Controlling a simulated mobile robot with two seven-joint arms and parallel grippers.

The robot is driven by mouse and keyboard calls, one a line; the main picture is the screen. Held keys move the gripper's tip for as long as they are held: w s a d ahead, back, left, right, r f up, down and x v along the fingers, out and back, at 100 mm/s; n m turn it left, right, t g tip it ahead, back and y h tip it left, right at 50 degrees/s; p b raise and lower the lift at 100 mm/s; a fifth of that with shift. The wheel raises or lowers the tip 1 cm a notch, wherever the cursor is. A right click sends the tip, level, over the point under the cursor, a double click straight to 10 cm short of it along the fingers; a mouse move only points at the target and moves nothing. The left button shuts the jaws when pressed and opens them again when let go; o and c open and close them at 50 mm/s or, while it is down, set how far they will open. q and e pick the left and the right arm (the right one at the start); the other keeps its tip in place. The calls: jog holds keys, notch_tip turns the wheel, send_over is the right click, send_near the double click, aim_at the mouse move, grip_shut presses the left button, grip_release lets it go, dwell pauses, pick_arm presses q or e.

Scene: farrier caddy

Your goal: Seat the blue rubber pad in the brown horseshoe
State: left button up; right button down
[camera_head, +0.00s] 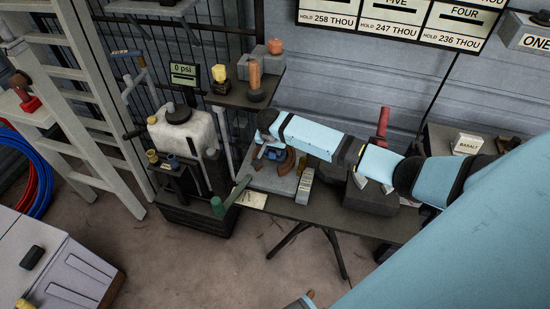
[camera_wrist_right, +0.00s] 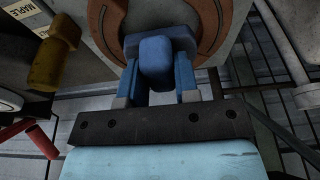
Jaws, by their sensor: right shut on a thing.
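The brown horseshoe (camera_head: 287,162) lies on a grey block (camera_head: 268,180) on the dark bench. In the right wrist view the horseshoe (camera_wrist_right: 221,40) curves around both sides of the far end of my gripper. My right gripper (camera_head: 268,147) reaches in from the right, over the horseshoe. In the wrist view it is shut on the blue rubber pad (camera_wrist_right: 155,58), between its two blue fingers. The pad shows in front of the horseshoe's opening; I cannot tell if it touches the shoe. In the head view the arm partly hides pad and horseshoe.
A green-handled tool (camera_head: 222,204) lies at the block's left front. A small labelled block (camera_head: 305,185) stands right of it. A shelf (camera_head: 238,94) with wooden-handled items is behind. A white tank (camera_head: 184,132) stands left of the bench.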

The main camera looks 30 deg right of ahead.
jog(key=shift+f, duration=1.4)
dwell(1.0)
jog(key=c, duration=0.8)
grip_release()
jog(key=p+v, duration=0.1)
jog(key=v, duration=1.2)
jog(key=shift+s+r+p, duration=0.1)
jog(key=shift+r+p, duration=0.2)
jog(key=shift+r, duration=0.05)
